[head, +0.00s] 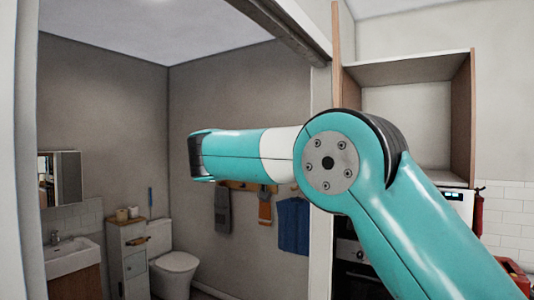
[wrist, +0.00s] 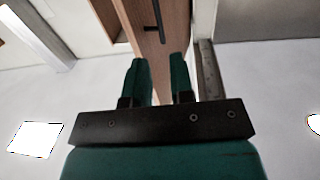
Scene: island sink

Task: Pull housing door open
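My gripper (wrist: 160,82) shows in the wrist view with its two teal fingers apart and a gap between them. A brown wooden panel (wrist: 176,30), likely the housing door, stands beyond the fingers at the top middle. A dark bar handle (wrist: 153,18) is on this panel, above the fingertips in the picture. The fingers are not closed on the handle, and I cannot tell how far off the panel is. In the head view my teal arm reaches across the middle, and the gripper itself does not show there.
In the head view an open wood-sided cabinet (head: 410,71) stands at the right, above an oven (head: 350,250) partly hidden by my arm. A wide opening leads to a bathroom with a toilet (head: 176,262), sink (head: 70,258) and hanging towels (head: 293,225).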

